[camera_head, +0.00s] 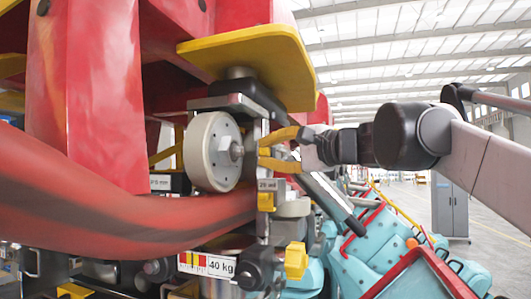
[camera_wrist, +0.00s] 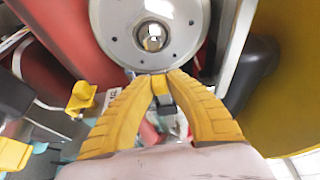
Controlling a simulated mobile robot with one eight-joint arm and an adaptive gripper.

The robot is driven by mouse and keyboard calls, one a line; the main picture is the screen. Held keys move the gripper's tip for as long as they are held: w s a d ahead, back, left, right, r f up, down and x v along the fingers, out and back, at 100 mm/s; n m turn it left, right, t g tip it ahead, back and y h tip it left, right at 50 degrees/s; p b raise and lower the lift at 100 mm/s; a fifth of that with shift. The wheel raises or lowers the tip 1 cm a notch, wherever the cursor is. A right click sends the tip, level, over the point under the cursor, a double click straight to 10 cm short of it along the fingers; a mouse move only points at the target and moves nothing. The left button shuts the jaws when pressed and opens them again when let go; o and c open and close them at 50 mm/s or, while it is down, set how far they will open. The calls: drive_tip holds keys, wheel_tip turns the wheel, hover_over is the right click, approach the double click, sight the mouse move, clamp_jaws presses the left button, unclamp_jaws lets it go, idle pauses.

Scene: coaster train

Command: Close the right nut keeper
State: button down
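My gripper (camera_head: 262,152) is beside the pale grey wheel (camera_head: 203,151), at the height of its hub nut (camera_head: 237,150). In the wrist view, the yellow fingertips (camera_wrist: 161,75) meet just below the wheel's rim (camera_wrist: 112,45), and the hub nut (camera_wrist: 152,36) is above them. The gripper looks shut, with nothing clearly held; a small dark piece (camera_wrist: 165,103) shows between the fingers. Two yellow pieces, an upper one (camera_head: 266,201) and a lower one (camera_head: 296,260), sit below the wheel. I cannot tell which part is the right nut keeper.
A yellow plate (camera_head: 250,60) overhangs the wheel. A red curved rail (camera_head: 120,215) runs under it. A metal bracket (camera_wrist: 237,50) stands close to the right of the fingers in the wrist view. Turquoise seats (camera_head: 375,255) lie to the right, with open hall floor beyond.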

drive_tip(key=shift+s+a, duration=0.1)
drive_tip(key=s, duration=0.1)
drive_tip(key=s+a, duration=0.1)
drive_tip(key=s, duration=0.1)
drive_tip(key=s+a, duration=0.1)
drive_tip(key=s, duration=0.1)
drive_tip(key=shift+s, duration=0.25)
drive_tip(key=shift+w, duration=0.1)
drive_tip(key=c, duration=1.3)
unclamp_jaws()
drive_tip(key=shift+a, duration=0.15)
drive_tip(key=shift+s+d, duration=0.3)
drive_tip(key=shift+d, duration=0.15)
drive_tip(key=v, duration=1.1)
drive_tip(key=shift+s, duration=0.25)
drive_tip(key=shift+a, duration=0.1)
